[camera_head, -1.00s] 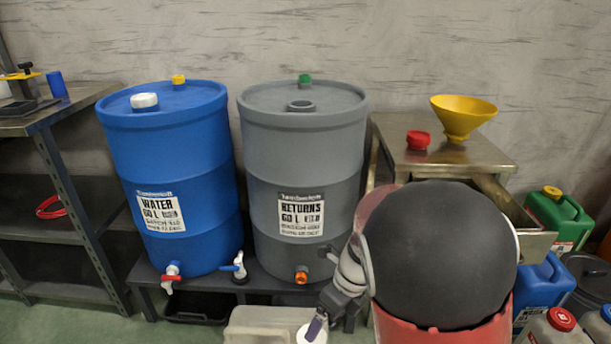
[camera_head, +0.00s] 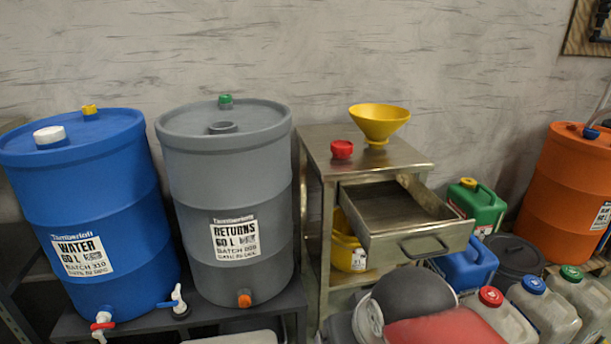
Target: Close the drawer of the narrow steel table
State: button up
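The narrow steel table (camera_head: 318,155) stands right of the grey barrel. Its drawer (camera_head: 410,238) is pulled well out toward me, with a bar handle (camera_head: 424,246) on its front. The drawer's inside looks empty. A yellow funnel (camera_head: 380,122) and a red cap (camera_head: 342,149) stand on the table top. Rounded dark and red parts of my own arm show at the bottom, below the drawer front. My gripper is not visible in the current view.
A blue barrel (camera_head: 95,210) and a grey barrel (camera_head: 228,190) stand on a dark low bench at left. A yellow container (camera_head: 347,243) sits under the table. Several jerrycans, including a green one (camera_head: 477,205) and a blue one (camera_head: 466,266), crowd the floor right of the drawer. An orange barrel (camera_head: 565,195) stands farther right.

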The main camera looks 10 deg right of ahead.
aim_at(396, 219)
jog(key=z, duration=0.85)
jog(key=j+u, duration=0.15)
jog(key=k, duration=0.05)
